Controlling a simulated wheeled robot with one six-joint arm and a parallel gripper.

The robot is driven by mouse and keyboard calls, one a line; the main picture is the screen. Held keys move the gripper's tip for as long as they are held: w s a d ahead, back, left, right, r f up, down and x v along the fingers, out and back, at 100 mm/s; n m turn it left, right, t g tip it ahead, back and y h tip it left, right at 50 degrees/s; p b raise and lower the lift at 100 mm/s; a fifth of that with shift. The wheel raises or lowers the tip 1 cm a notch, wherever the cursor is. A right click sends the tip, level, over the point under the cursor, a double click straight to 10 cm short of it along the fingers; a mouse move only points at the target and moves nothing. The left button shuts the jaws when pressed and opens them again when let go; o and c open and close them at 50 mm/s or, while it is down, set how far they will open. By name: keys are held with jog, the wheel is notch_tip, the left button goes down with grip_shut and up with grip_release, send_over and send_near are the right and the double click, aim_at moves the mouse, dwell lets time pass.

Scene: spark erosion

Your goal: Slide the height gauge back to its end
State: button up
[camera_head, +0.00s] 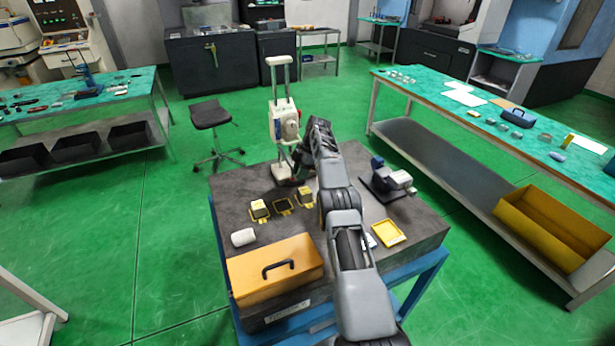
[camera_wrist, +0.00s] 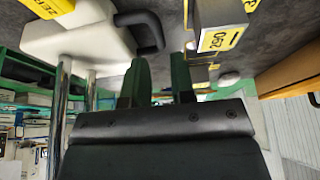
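The height gauge (camera_head: 281,126) stands upright near the back edge of the dark surface plate (camera_head: 236,190), with a white body and twin columns. In the wrist view its white base (camera_wrist: 85,38) fills the upper left, with a black handle (camera_wrist: 145,35) on its side. My gripper (camera_wrist: 160,72) is open, with a gap between its two dark fingers. Its fingertips are close to the handle, which lies just past them and slightly left in the wrist view. No contact can be made out. In the head view my arm hides the fingertips.
Yellow-marked blocks (camera_head: 260,208) sit on the plate, one showing close by in the wrist view (camera_wrist: 220,38). A white roll (camera_head: 243,237), an orange case (camera_head: 275,268), a yellow tray (camera_head: 388,233) and a grey device (camera_head: 388,180) also stand there. A yellow ZERO label (camera_wrist: 45,7) lies beyond the gauge.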

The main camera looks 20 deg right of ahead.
jog(key=shift+s+a+r+b, duration=0.2)
jog(key=shift+s+b, duration=0.5)
jog(key=shift+b, duration=2.4)
jog(key=s+r+b, duration=0.2)
jog(key=r, duration=0.1)
jog(key=s+r+b, duration=0.2)
jog(key=shift+a, duration=0.35)
jog(key=s+a+r+b, duration=0.1)
jog(key=s+r+b, duration=0.3)
jog(key=s, duration=0.4)
jog(key=shift+s+a, duration=0.15)
jog(key=shift+a, duration=0.15)
